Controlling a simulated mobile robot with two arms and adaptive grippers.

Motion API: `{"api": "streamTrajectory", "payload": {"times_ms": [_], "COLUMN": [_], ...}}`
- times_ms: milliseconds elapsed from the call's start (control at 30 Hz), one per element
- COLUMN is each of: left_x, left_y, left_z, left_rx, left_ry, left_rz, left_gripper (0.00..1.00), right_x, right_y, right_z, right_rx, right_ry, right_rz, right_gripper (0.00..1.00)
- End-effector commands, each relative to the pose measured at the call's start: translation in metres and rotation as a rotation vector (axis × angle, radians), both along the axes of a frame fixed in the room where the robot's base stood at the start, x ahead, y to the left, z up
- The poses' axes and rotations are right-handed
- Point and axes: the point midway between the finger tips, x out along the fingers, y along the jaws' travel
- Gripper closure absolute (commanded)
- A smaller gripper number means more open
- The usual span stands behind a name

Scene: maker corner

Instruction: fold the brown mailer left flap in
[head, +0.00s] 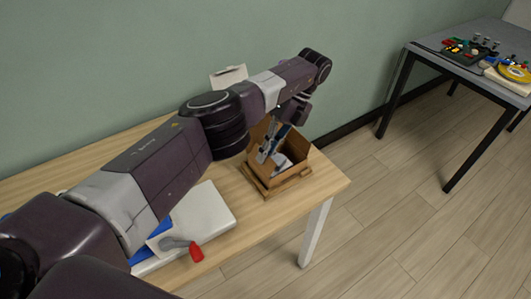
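The brown mailer (297,173) is an open cardboard box near the right end of the wooden table. Brown cardboard (260,131) stands up at its far left side, partly hidden by my arm and gripper; I cannot tell for sure which flap this is. A pale item (283,161) shows inside the box. My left arm reaches across the table from the left. My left gripper (271,148) points down at the left part of the box opening. Its fingers overlap the box in view, so contact and finger opening are unclear. My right gripper is not in view.
A white box-like thing with a red-tipped lever (196,251) and blue parts lies on the table (252,228), partly under my arm. A pale open-topped item (229,76) is behind my arm. A second table (431,43) with tools stands at right, across clear floor.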

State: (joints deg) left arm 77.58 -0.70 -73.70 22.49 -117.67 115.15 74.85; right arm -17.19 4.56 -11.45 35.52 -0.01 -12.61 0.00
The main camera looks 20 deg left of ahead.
Motion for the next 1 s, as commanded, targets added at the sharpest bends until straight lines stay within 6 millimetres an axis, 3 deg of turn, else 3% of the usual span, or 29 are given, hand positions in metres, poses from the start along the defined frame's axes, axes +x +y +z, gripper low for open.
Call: {"api": "streamTrajectory", "payload": {"times_ms": [100,567,867,1000], "left_x": [0.000,0.002,0.001,0.002], "left_y": [0.000,0.001,0.002,0.001], "left_z": [0.000,0.006,0.025,0.052], "left_rx": [0.000,0.002,0.006,0.004], "left_ry": [0.000,-0.005,-0.003,-0.005], "left_rz": [0.000,-0.003,-0.001,-0.001], "left_gripper": [0.81,0.81,0.81,0.81], "right_x": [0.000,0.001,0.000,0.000], "right_y": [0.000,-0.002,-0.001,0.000], "right_z": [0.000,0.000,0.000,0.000], "right_rx": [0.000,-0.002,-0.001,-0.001], "right_ry": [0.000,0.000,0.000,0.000], "right_rz": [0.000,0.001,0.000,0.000], "right_gripper": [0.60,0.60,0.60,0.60]}}
